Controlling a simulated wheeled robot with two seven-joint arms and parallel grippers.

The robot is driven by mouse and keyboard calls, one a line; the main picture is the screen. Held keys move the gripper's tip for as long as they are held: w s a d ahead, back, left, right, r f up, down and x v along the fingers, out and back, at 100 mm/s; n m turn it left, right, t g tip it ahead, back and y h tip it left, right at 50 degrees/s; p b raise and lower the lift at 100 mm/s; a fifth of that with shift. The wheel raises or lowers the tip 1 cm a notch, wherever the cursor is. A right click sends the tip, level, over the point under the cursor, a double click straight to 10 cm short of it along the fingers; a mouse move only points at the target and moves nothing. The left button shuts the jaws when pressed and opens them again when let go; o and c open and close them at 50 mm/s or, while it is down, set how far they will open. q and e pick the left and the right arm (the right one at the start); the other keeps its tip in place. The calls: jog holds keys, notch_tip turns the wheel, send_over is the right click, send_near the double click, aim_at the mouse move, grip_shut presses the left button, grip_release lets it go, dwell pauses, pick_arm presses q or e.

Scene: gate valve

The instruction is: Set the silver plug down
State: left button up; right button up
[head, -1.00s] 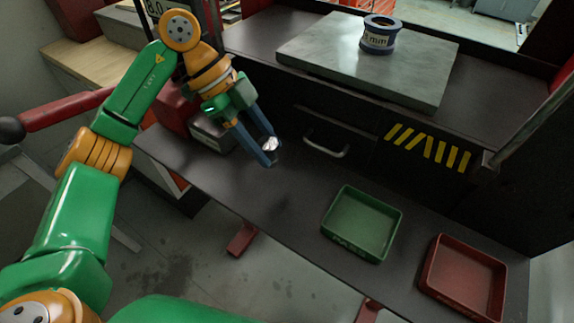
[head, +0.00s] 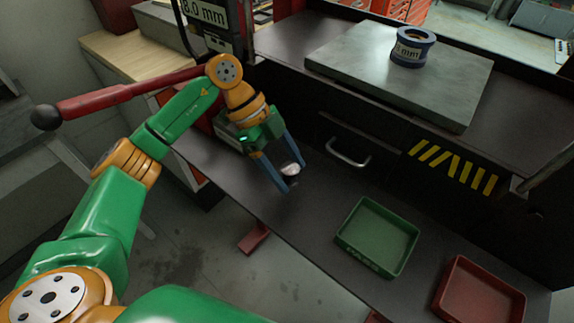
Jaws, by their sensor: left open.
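The silver plug (head: 290,169) shows as a small bright piece with a dark lower part, between the two blue fingers of my left gripper (head: 294,179). The gripper points down over the dark lower bench ledge (head: 322,205), left of the green tray. Its jaws are open, with the plug still between the fingertips. The plug appears to be at the bench surface, but its contact with the bench is hard to make out. My right gripper is not in view.
A green tray (head: 350,254) and a red tray (head: 447,290) lie empty to the right. A drawer handle (head: 347,154) is behind the gripper. A grey plate (head: 340,62) bears a blue ring gauge (head: 412,50). A red lever (head: 125,95) is at left. Bench between gripper and green tray is clear.

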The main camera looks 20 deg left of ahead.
pick_arm(q)
jog(key=s+v, duration=0.1)
jog(key=v, duration=1.1)
jog(key=shift+w+r, duration=0.2)
jog(key=shift+w, duration=0.25)
